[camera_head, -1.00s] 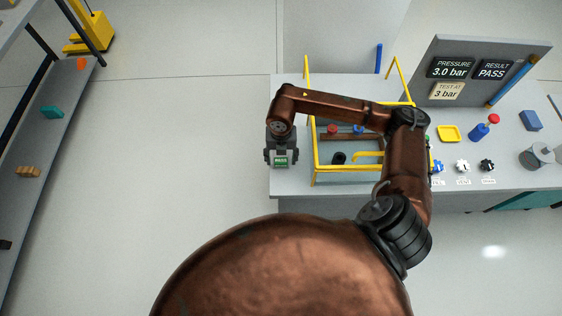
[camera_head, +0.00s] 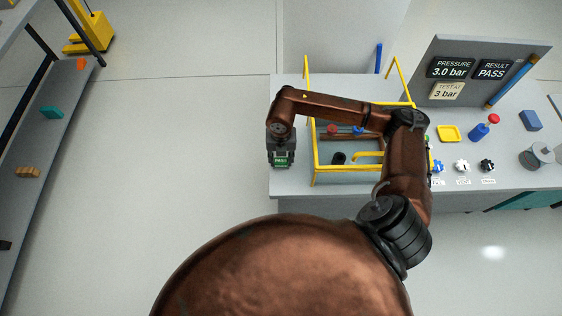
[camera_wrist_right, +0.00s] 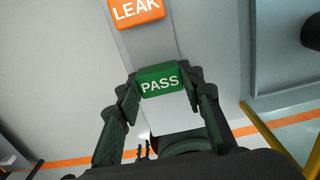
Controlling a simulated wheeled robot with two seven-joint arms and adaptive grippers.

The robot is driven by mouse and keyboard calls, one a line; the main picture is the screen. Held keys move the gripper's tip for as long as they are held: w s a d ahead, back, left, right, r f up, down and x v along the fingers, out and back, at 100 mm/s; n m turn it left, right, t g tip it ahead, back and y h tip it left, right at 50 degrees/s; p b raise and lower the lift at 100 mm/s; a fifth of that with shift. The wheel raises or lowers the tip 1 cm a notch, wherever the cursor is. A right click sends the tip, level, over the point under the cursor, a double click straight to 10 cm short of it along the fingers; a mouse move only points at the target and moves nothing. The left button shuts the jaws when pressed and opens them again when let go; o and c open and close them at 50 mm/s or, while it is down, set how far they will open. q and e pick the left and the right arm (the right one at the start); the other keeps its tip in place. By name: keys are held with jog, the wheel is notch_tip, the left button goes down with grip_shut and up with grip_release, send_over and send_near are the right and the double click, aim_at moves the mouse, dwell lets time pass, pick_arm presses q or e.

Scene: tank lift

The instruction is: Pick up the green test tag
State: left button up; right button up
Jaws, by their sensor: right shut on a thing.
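The green test tag (camera_head: 281,161), marked PASS, is at the left end of the grey bench (camera_head: 290,187). My right gripper (camera_head: 281,156) is over it with its fingers closed on it. In the right wrist view the green tag (camera_wrist_right: 160,80) sits between the two fingertips of the right gripper (camera_wrist_right: 162,88), with a pale part below the green. I cannot tell whether the tag is clear of the bench. My left gripper is not in view.
An orange LEAK tag (camera_wrist_right: 136,10) lies just beyond the green one. A yellow tube frame (camera_head: 316,150) stands right of my gripper. The display panel (camera_head: 490,72) reads 3.0 bar and PASS. A shelf (camera_head: 48,140) stands at the far left; floor between is clear.

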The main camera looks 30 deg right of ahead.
aim_at(281, 160)
jog(key=shift+r, duration=0.45)
notch_tip(281, 160, up, 2)
jog(key=shift+r, duration=0.2)
jog(key=s+r, duration=0.9)
jog(key=s, duration=0.5)
jog(key=shift+a+r+p, duration=0.25)
jog(key=shift+r+p, duration=0.05)
jog(key=shift+r, duration=0.05)
